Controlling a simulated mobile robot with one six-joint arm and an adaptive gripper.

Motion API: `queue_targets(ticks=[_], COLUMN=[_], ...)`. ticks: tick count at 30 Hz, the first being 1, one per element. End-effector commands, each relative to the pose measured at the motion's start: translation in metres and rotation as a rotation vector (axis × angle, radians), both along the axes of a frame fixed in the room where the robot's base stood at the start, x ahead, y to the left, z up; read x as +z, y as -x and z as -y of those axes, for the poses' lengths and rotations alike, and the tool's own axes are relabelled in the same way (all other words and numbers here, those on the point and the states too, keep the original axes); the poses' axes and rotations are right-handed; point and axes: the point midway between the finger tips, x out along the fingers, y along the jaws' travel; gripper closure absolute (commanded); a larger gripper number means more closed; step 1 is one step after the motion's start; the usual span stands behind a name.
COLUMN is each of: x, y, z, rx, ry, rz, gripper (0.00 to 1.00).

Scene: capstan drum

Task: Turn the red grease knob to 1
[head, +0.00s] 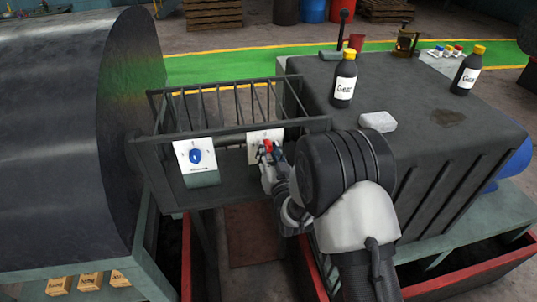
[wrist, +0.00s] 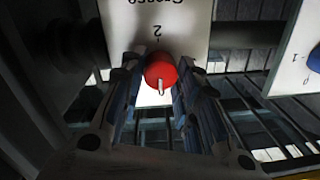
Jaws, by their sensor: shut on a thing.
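The red grease knob (head: 267,145) sits on a white plate (head: 259,135) on the front of the railed frame. In the wrist view the red knob (wrist: 160,69) is seen close up. Its light pointer mark is toward the bottom of the picture. The plate (wrist: 175,22) appears upside down there, with "Grease" and a "2" on the side away from the pointer. My gripper (wrist: 160,80) is shut on the knob, one finger on each side. In the head view my gripper (head: 270,155) and arm partly cover the plate.
A blue knob (head: 195,156) on its own white plate is to the left. Rails (head: 215,103) run behind both plates. The large dark drum (head: 70,130) is at left; a dark housing (head: 440,130) with bottles (head: 344,80) is at right.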

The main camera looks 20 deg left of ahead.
Motion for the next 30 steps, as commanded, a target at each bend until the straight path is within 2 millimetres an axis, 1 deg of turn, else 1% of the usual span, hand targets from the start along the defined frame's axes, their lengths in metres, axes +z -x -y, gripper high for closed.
queue_targets(ticks=[1,12,30], x=[-0.003,-0.005,-0.004], y=[-0.0003,-0.0005,-0.0005], z=[0.0,0.0002,0.0002], rx=[0.0,0.0,0.0], ry=[-0.026,-0.302,-0.788], rz=[-0.013,-0.18,-0.479], gripper=[0.94,0.94,0.94])
